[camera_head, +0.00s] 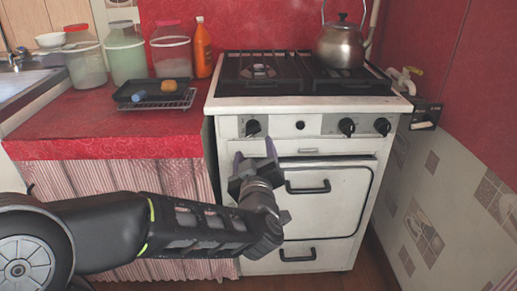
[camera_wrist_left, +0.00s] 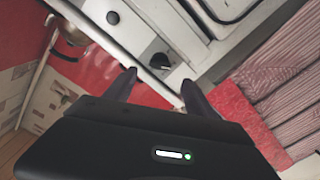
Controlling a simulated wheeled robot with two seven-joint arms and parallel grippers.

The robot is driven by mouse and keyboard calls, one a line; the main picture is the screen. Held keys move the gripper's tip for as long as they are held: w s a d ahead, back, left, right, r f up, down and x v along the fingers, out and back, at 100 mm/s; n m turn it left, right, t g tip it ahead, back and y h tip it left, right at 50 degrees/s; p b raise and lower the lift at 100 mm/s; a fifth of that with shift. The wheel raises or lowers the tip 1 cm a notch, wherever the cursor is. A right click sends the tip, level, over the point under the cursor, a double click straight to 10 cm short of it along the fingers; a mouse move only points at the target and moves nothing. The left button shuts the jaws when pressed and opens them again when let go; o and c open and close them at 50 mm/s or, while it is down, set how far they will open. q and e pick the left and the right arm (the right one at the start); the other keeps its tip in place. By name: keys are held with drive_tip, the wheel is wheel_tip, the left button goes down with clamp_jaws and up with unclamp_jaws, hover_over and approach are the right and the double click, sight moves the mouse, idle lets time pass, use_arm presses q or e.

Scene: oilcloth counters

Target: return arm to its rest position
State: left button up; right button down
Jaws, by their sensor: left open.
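My left arm comes in from the left in the head view, and my left gripper (camera_head: 254,161) is in front of the white stove's (camera_head: 311,126) control panel. Its two fingers are apart with nothing between them. In the left wrist view the open fingers (camera_wrist_left: 160,84) point toward the stove front, with a black knob (camera_wrist_left: 160,61) seen just beyond the gap. In the head view one finger is close to the left knob (camera_head: 253,127); I cannot tell if it touches. My right gripper does not show.
A metal kettle (camera_head: 341,45) stands on the stove's back right. The red counter (camera_head: 110,122) on the left holds jars (camera_head: 124,52), an orange bottle (camera_head: 202,48) and a black tray (camera_head: 136,90) with a sponge (camera_head: 169,86). Oven handles (camera_head: 307,188) stick out near my gripper. A tiled wall closes the right.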

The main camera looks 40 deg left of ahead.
use_arm(q)
drive_tip(key=w+d+f+m+g+h, duration=0.15)
drive_tip(key=d+f+m+h, duration=0.3)
drive_tip(key=d+f, duration=0.5)
drive_tip(key=w+d+f+m+g+h, duration=0.1)
drive_tip(key=w+d+f+m+h, duration=0.2)
drive_tip(key=d+f+h, duration=0.7)
drive_tip(key=s+d+f+m+g+y, duration=0.1)
drive_tip(key=s+d+f+g, duration=0.3)
drive_tip(key=f, duration=0.6)
drive_tip(key=s+f+m+g, duration=0.2)
drive_tip(key=s+f, duration=0.3)
drive_tip(key=f, duration=0.4)
drive_tip(key=s+d+f+g+h, duration=0.1)
drive_tip(key=s+d+f+g, duration=0.15)
drive_tip(key=s+f, duration=0.45)
drive_tip(key=s+d+f+g, duration=0.25)
drive_tip(key=s+f, duration=0.25)
drive_tip(key=s, duration=0.4)
wheel_tip(320, 180, up, 29)
drive_tip(key=s+d+m+p, duration=0.1)
drive_tip(key=d+p, duration=0.1)
drive_tip(key=p, duration=2.7)
drive_tip(key=shift+p, duration=0.3)
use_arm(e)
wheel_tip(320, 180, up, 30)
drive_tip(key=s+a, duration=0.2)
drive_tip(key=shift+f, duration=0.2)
use_arm(q)
drive_tip(key=shift+h, duration=0.25)
